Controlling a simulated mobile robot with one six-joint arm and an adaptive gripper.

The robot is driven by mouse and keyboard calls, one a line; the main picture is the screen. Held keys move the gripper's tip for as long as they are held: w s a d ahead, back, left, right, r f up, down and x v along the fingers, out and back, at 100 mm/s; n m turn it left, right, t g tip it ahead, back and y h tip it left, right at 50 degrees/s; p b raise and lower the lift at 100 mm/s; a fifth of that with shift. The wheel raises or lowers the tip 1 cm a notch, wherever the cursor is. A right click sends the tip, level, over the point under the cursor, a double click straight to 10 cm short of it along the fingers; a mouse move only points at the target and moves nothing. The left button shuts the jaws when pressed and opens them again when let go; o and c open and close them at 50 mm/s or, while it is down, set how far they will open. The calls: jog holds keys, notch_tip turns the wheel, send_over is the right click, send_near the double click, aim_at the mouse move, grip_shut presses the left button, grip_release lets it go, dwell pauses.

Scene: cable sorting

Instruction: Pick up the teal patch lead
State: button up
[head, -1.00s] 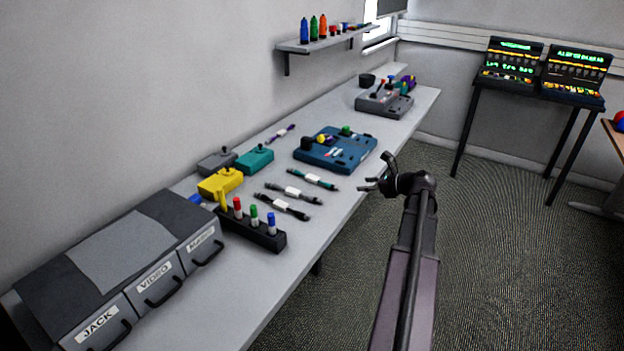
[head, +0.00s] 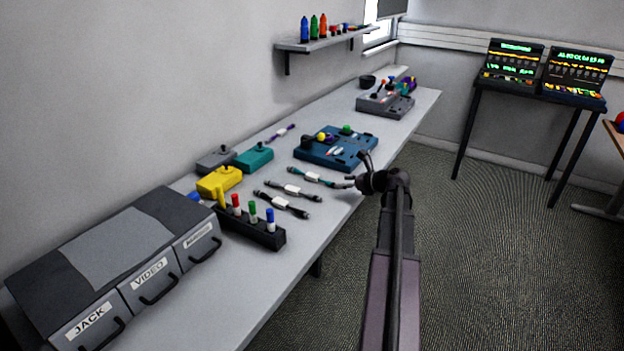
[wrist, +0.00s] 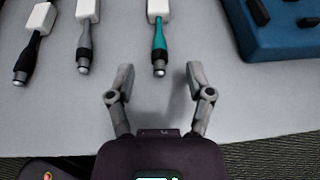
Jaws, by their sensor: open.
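The teal patch lead (head: 314,177) lies on the bench with a white label around its middle and dark connectors at its ends. In the wrist view the teal lead (wrist: 158,40) points toward my gripper, its grey-tipped plug ahead of the gap between the fingers. My gripper (head: 358,172) is at the bench's front edge, by the near end of the teal lead. In the wrist view my gripper (wrist: 158,82) is open and empty, its two fingers spread apart, with the plug slightly beyond the fingertips.
A grey lead (head: 293,191) and a black lead (head: 282,204) lie beside the teal one. A blue control box (head: 335,150) sits just beyond it. A black rack (head: 250,229) with coloured-capped pegs and a drawer unit (head: 120,265) stand nearer.

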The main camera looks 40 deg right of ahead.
aim_at(333, 183)
jog(key=shift+w, duration=0.1)
jog(key=b+x, duration=0.2)
jog(key=x, duration=0.2)
jog(key=shift+f, duration=0.2)
jog(key=shift+w+a+f, duration=0.1)
jog(key=shift+w+a, duration=0.1)
jog(key=shift+w, duration=0.15)
grip_shut()
dwell(0.4)
